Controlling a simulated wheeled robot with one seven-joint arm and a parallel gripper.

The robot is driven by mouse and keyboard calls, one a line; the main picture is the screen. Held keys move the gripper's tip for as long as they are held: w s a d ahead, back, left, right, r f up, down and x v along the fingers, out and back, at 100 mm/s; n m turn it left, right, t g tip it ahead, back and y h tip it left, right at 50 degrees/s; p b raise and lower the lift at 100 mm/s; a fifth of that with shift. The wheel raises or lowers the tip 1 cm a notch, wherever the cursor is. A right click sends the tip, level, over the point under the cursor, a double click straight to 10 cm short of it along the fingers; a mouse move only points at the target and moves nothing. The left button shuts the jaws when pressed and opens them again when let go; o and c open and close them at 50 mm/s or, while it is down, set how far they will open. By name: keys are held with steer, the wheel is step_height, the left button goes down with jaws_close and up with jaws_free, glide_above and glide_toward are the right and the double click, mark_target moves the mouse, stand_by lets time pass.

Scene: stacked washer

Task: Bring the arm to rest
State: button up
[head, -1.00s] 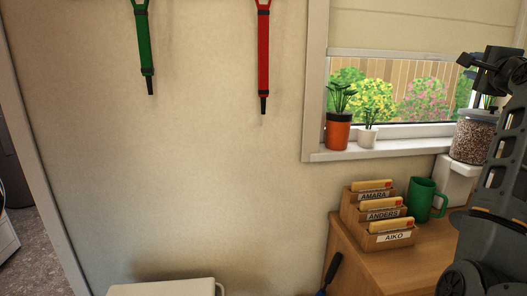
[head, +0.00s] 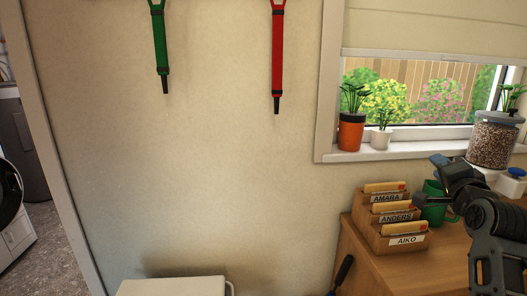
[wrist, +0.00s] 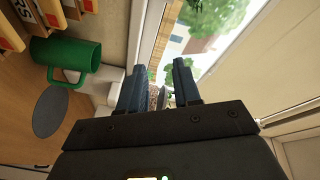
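My arm (head: 492,240) shows at the right edge of the head view, bent above the wooden desk. Its dark end is close to the green mug (head: 434,204) and partly covers it. In the wrist view my gripper (wrist: 159,80) has its two dark fingers clearly apart, with nothing held between them. The green mug also shows in the wrist view (wrist: 75,57), to the left of the fingers. The window shows beyond the fingertips.
The letter holder (head: 395,225) stands on the desk (head: 385,270) left of the mug. A jar (head: 492,140) and potted plants (head: 351,132) stand by the window. Green (head: 160,45) and red (head: 277,55) tools hang on the wall. A washer (head: 14,220) shows through the doorway.

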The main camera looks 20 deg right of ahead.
steer(key=s+a+f+n+y, duration=0.2)
steer(key=s+a+f+n, duration=0.3)
steer(key=s+a+f, duration=0.5)
steer(key=s+a+f+n+y, duration=0.2)
steer(key=s+a+f+n, duration=0.35)
steer(key=a+f, duration=0.45)
steer(key=s+a+r+n+y, duration=0.2)
steer(key=s+a+n, duration=0.2)
steer(key=s+a, duration=0.4)
steer(key=s+a+r+n+y, duration=0.2)
steer(key=s+a, duration=0.6)
steer(key=s, duration=0.9)
steer(key=n+y, duration=0.1)
steer(key=n, duration=0.1)
steer(key=shift+a+n+y, duration=0.2)
steer(key=shift+n+y, duration=0.1)
steer(key=shift+n, duration=0.05)
